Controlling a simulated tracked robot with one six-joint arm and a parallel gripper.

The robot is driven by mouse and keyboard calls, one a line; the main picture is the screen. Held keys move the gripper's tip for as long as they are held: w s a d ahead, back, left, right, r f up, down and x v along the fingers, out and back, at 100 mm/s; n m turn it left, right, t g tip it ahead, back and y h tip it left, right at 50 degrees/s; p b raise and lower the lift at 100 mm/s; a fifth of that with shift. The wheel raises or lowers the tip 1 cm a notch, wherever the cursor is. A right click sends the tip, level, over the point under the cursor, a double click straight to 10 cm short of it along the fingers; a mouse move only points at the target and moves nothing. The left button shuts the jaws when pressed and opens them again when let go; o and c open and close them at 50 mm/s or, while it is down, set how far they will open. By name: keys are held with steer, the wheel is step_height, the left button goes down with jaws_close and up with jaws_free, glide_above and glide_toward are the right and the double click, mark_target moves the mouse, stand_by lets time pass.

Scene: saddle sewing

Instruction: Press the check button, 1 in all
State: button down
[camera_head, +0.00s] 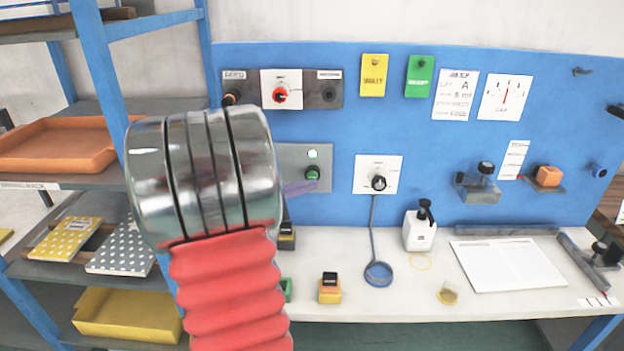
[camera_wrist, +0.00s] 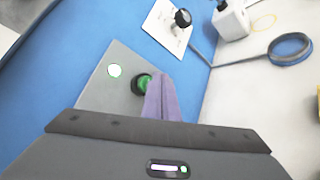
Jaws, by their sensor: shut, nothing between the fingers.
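The check button looks like the green button with a dark collar on a grey panel. It shows in the head view (camera_head: 312,174) and the wrist view (camera_wrist: 140,83). A round pale lamp with a green rim (camera_head: 312,154) sits above it and looks lit; it also shows in the wrist view (camera_wrist: 114,70). My gripper (camera_head: 303,187) is shut and empty, its purple fingers pointing at the button. In the wrist view the fingertips (camera_wrist: 160,82) overlap the button's right edge. I cannot tell whether they touch it. My arm hides the panel's left part.
A white plate with a black knob (camera_head: 379,183) is right of the panel, its cable running down to a blue ring (camera_head: 379,274). A white bottle (camera_head: 419,229) and a yellow-based block (camera_head: 330,288) stand on the bench. Blue-framed shelves (camera_head: 100,80) stand at left.

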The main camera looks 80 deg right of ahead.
steer(key=shift+s+a, duration=0.25)
steer(key=shift+a, duration=0.9)
steer(key=shift+s+a, duration=0.25)
steer(key=shift+a, duration=0.9)
steer(key=s+a+f+m+y, duration=0.2)
steer(key=a+f+y, duration=0.1)
steer(key=a+f, duration=0.25)
steer(key=w+a+f+m+t+y, duration=0.1)
steer(key=w+a+f+t+y, duration=0.15)
steer(key=a, duration=0.35)
steer(key=w+a+f+m+t+y, duration=0.1)
steer(key=w+a+y, duration=0.15)
steer(key=a, duration=0.25)
steer(key=w+a+r+t+y, duration=0.1)
steer(key=w+a+r+t, duration=0.15)
steer(key=w+a, duration=0.6)
steer(key=w+a+r+t+y, duration=0.1)
steer(key=w+a+t, duration=0.3)
steer(key=a, duration=0.9)
steer(key=a+r+n+t+y, duration=0.1)
steer(key=a+r+n+t, duration=0.1)
steer(key=a, duration=0.5)
steer(key=w+a+r+n+t+y, duration=0.1)
steer(key=a+r+n+y, duration=0.1)
steer(key=a+r, duration=0.2)
steer(key=a, duration=0.3)
steer(key=shift+w+a+t, duration=0.15)
steer(key=shift+a+t, duration=0.15)
steer(key=shift+t, duration=0.1)
